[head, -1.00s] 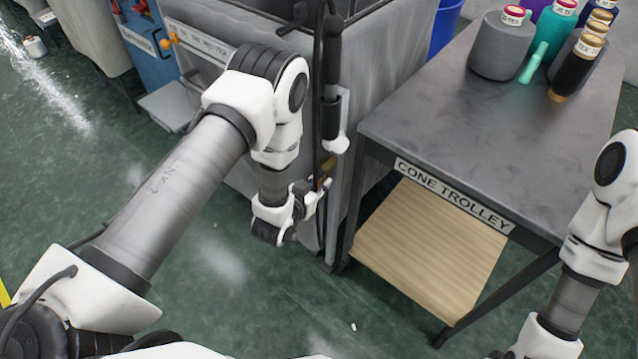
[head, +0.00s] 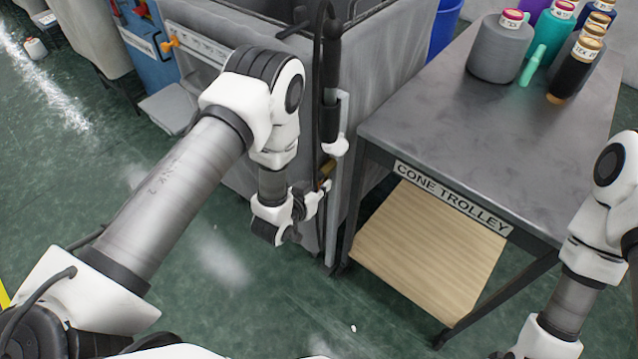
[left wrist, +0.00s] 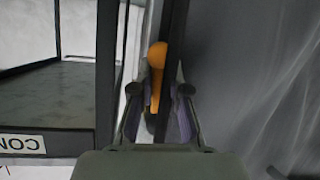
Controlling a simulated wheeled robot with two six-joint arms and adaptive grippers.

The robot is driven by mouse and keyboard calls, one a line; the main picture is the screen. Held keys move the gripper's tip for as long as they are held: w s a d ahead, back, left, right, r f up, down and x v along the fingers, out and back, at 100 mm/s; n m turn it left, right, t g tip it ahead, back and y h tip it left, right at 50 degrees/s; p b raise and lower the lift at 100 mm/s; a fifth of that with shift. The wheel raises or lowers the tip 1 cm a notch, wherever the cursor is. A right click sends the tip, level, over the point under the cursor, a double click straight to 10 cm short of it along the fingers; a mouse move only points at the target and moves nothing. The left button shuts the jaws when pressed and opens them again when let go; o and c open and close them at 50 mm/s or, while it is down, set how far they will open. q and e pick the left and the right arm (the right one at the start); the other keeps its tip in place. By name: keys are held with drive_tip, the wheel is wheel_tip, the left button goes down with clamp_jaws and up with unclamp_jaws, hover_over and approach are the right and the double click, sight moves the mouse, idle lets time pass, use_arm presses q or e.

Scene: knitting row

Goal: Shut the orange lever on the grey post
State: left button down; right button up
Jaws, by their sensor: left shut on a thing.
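The orange lever (left wrist: 156,78) shows in the left wrist view, upright in the picture with a round knob at its upper end. My left gripper (left wrist: 159,95) has its two fingers on either side of the lever's shaft, shut on it below the knob. In the head view my left gripper (head: 325,188) is low at the corner of the grey fabric-sided bin, and the lever is mostly hidden there. The grey post (head: 334,225) runs up beside the gripper. Of my right arm only the wrist shows at the lower right; its fingers are out of the picture.
The cone trolley (head: 440,125) stands close on the right, with yarn cones (head: 498,48) at its far end and a wooden lower shelf (head: 435,245). A black-handled tool (head: 331,75) hangs above my gripper. The green floor in front is clear.

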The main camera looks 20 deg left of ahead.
use_arm(q)
drive_tip(key=n, duration=0.1)
drive_tip(key=d+n+h+p, duration=0.1)
drive_tip(key=h, duration=0.1)
drive_tip(key=shift+s+d+r+n+g, duration=0.15)
drive_tip(key=shift+s+r+n+g, duration=0.1)
drive_tip(key=shift+n+g, duration=0.15)
drive_tip(key=shift+s+d+r+n+h+b, duration=0.2)
drive_tip(key=shift+d+r+n+h, duration=0.3)
drive_tip(key=shift+n+h, duration=0.75)
drive_tip(key=shift+s+d+r+n+h+b, duration=0.1)
drive_tip(key=shift+d+r+n+h+b, duration=0.15)
drive_tip(key=shift+r+n+h, duration=0.95)
drive_tip(key=shift+s+d+r+n+h+b, duration=0.1)
drive_tip(key=shift+d+n+h+b, duration=0.15)
drive_tip(key=shift+n+h, duration=1.05)
drive_tip(key=shift+n+y, duration=0.55)
drive_tip(key=c, duration=1.4)
unclamp_jaws()
